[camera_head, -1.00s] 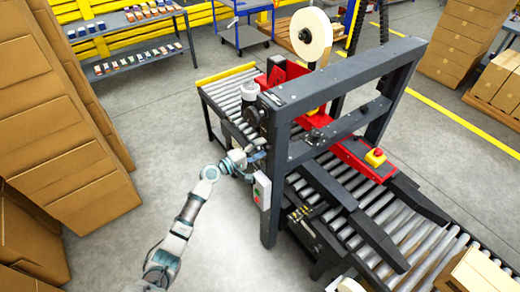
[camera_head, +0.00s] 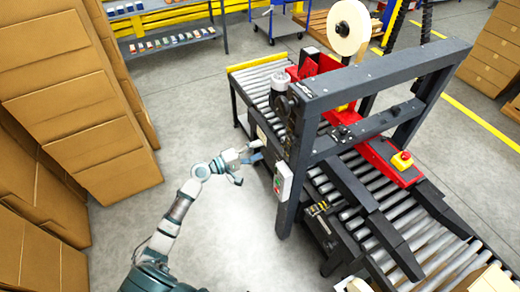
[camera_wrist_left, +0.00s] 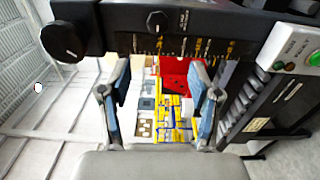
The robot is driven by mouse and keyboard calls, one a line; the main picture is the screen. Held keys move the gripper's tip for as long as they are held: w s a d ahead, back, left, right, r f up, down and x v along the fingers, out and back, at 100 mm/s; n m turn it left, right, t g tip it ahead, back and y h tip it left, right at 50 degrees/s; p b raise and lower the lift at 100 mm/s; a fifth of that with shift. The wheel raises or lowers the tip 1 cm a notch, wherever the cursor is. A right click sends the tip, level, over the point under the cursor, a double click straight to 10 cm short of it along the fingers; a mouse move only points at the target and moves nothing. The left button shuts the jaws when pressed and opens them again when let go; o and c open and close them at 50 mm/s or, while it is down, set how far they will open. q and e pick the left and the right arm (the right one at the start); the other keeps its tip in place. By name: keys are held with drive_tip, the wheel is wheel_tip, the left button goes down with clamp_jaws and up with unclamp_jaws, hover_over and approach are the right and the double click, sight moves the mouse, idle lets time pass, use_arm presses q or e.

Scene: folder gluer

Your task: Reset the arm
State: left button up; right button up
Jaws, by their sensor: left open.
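My left arm reaches in from the lower left in the head view. My left gripper (camera_head: 251,162) is open and empty, beside the left side of the black-framed taping machine (camera_head: 301,150). A small control box (camera_head: 283,181) with a green and a red button is on the machine's near post, right of the gripper and apart from it. In the left wrist view the two blue-padded fingers (camera_wrist_left: 161,85) stand wide apart with nothing between them. The control box (camera_wrist_left: 296,48) shows there at the upper right. My right gripper cannot be made out.
Roller conveyor (camera_head: 412,232) runs through the machine, with a red emergency-stop button (camera_head: 403,158) on its far side. Stacked cardboard boxes (camera_head: 75,90) stand at the left. A shelf (camera_head: 170,42) with small items is behind. The grey floor (camera_head: 190,110) between is clear.

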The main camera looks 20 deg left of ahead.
use_arm(q)
drive_tip(key=shift+d, duration=0.1)
drive_tip(key=s+a+f+g+y, duration=0.1)
drive_tip(key=a+f+y, duration=0.15)
drive_tip(key=f, duration=0.85)
drive_tip(key=a+f+g+y, duration=0.1)
drive_tip(key=f+y, duration=0.2)
drive_tip(key=f, duration=0.8)
drive_tip(key=s+f+g+y, duration=0.1)
drive_tip(key=s+f, duration=0.2)
drive_tip(key=f, duration=0.3)
drive_tip(key=s+f+m+g+y, duration=0.1)
drive_tip(key=s+f, duration=0.2)
drive_tip(key=f, duration=0.4)
drive_tip(key=s+f+g+y, duration=0.1)
drive_tip(key=s+f, duration=0.2)
drive_tip(key=f, duration=0.3)
drive_tip(key=s+d+f+m+g+y, duration=0.2)
drive_tip(key=s+f+m+g, duration=0.35)
drive_tip(key=s+f, duration=1.4)
drive_tip(key=s+d+f+m+g, duration=0.1)
drive_tip(key=s+d+f+m, duration=0.1)
drive_tip(key=s, duration=0.9)
drive_tip(key=s+d+f+m+g+b, duration=0.1)
drive_tip(key=s+d+f+m, duration=0.2)
drive_tip(key=s, duration=0.9)
drive_tip(key=shift+d+m+g, duration=0.15)
drive_tip(key=shift+m+g, duration=0.2)
drive_tip(key=shift+m, duration=0.5)
drive_tip(key=shift+y, duration=0.25)
